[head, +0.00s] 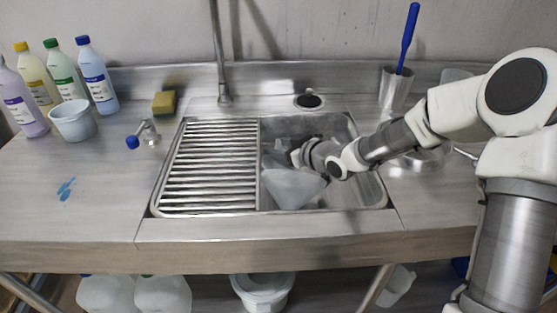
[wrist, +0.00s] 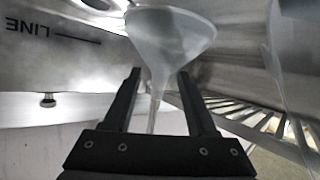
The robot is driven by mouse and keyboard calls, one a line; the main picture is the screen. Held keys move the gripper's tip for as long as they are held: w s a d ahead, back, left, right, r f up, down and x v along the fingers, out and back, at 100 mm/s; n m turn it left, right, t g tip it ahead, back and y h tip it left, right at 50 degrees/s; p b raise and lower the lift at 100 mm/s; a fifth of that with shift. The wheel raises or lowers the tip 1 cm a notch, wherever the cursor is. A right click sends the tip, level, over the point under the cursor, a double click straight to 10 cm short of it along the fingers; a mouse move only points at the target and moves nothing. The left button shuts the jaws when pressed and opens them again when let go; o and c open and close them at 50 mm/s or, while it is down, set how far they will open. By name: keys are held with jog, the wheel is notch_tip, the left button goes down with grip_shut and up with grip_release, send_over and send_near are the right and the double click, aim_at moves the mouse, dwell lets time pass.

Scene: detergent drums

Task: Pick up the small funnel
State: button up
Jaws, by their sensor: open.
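A translucent whitish funnel (wrist: 168,40) is in the wrist view, wide mouth up and narrow stem running down between the fingers. My gripper (wrist: 158,74) is open with one finger on each side of the stem; I cannot tell if either finger touches it. In the head view my gripper (head: 296,157) is low inside the sink. A small pale funnel (head: 276,151) shows partly there, beside the gripper. A larger translucent funnel (head: 294,188) lies in front of it and hides part of the sink and gripper.
The steel sink (head: 373,190) walls surround my gripper closely. A slatted drain rack (head: 208,165) covers its left half. A tap (head: 222,80) stands behind. A metal cup with a blue brush (head: 409,38) is at the back right. Bottles and a tub (head: 73,121) stand far left.

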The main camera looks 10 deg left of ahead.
jog(key=shift+w+a, duration=0.15)
grip_shut()
jog(key=shift+f, duration=0.1)
dwell(0.4)
notch_tip(320, 180, up, 5)
jog(key=shift+f+p, duration=0.2)
jog(key=shift+p, duration=1)
jog(key=s+d+r+p, duration=0.1)
jog(key=d+r+p, duration=1)
jog(key=p, duration=0.1)
jog(key=shift+s+d+r, duration=0.25)
jog(key=shift+d+r, duration=0.05)
